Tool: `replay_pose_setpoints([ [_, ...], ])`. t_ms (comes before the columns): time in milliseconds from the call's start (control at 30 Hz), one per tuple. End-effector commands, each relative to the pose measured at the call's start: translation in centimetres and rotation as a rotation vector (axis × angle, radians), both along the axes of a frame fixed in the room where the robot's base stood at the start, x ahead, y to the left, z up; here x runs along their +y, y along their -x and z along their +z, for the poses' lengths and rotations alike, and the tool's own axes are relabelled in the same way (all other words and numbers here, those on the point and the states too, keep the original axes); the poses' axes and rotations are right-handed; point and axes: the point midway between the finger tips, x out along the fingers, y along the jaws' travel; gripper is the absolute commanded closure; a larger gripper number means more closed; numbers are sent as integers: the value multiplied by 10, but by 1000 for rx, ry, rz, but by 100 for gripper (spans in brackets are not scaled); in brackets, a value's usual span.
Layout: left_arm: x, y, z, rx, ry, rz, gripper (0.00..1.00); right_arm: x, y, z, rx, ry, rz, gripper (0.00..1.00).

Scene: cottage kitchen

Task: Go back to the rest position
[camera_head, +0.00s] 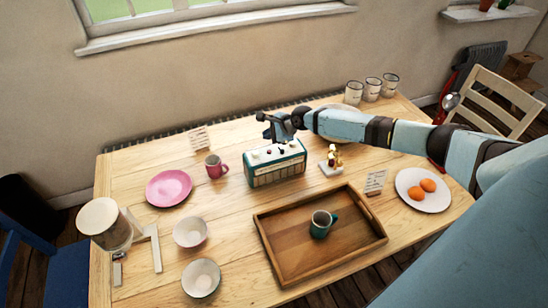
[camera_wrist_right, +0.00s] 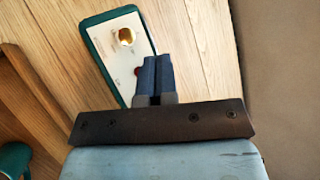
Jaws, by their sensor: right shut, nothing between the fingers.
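My right arm (camera_head: 390,134) reaches in from the right across the far half of the table. Its gripper (camera_head: 274,124) is over the back edge of the green and cream radio (camera_head: 276,170). In the right wrist view the gripper (camera_wrist_right: 158,72) has its two dark fingers together with nothing between them. The radio's cream top (camera_wrist_right: 112,56) lies beyond the fingers, which hide part of it. I cannot tell how far above the radio the fingers are. My left gripper is in neither view.
A wooden tray (camera_head: 285,258) holds a green mug (camera_head: 322,223). A pink mug (camera_head: 215,166), pink plate (camera_head: 169,188), two white bowls (camera_head: 190,232), a small figurine (camera_head: 332,158) and a plate (camera_head: 405,190) with orange fruit surround the radio. Canisters (camera_head: 372,89) stand at the back right.

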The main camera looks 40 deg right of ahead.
Motion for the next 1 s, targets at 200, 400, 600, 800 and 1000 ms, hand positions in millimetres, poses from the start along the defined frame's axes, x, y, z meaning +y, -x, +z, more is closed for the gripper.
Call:
replay_pose_setpoints([
  [200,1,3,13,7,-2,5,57,0,0,13,1,1,1,100],
  [400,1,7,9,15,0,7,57,0,0,12,0,1,1,100],
  [600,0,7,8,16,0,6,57,0,0,12,0,1,1,100],
  [800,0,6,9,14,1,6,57,11,6,5,-8,15,33,100],
  [1000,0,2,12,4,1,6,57,93,57,-46,-123,159,312,100],
])
